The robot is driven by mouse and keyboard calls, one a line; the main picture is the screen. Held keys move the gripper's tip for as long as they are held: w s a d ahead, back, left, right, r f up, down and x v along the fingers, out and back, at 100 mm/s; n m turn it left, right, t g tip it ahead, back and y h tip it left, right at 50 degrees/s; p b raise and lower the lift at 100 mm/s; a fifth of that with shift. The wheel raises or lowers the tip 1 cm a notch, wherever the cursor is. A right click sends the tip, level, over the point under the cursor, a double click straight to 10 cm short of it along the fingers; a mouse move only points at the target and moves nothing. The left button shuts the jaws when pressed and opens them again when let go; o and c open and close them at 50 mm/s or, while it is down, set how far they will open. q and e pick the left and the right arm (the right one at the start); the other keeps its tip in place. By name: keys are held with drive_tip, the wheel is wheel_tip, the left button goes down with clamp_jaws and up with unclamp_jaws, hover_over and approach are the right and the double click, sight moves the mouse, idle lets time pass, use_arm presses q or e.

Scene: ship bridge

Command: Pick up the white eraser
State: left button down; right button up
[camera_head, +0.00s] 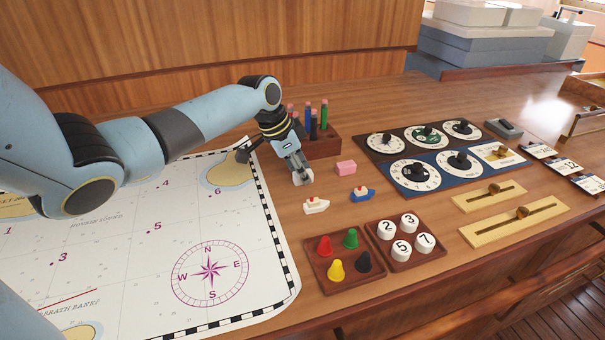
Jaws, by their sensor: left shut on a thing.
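My left gripper (301,177) points down over the table beside the chart's right edge. Its fingers are shut on a small whitish thing, which appears to be the white eraser. The fingers hide most of it, and I cannot tell whether it touches the table. A pink eraser (346,168) lies on the table just right of the gripper. My right gripper is not in view.
A pencil holder (321,147) stands behind the gripper. A white toy boat (316,206) and a blue one (362,194) lie in front. Trays of coloured cones (343,284) and numbered discs (402,262) sit nearer. Dial panels (440,160) are at right; the chart (130,240) covers the left.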

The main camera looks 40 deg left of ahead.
sight(309, 171)
use_arm(q)
drive_tip(key=shift+r, duration=0.1)
drive_tip(key=shift+r, duration=0.5)
wheel_tip(309, 171, up, 3)
drive_tip(key=shift+f+b, duration=0.2)
drive_tip(key=shift+b, duration=0.2)
drive_tip(key=s+d+r+b, duration=0.1)
drive_tip(key=s+d+r, duration=0.4)
drive_tip(key=d, duration=0.5)
wheel_tip(309, 171, up, 2)
drive_tip(key=shift+s+d+r, duration=0.15)
drive_tip(key=shift+d, duration=0.05)
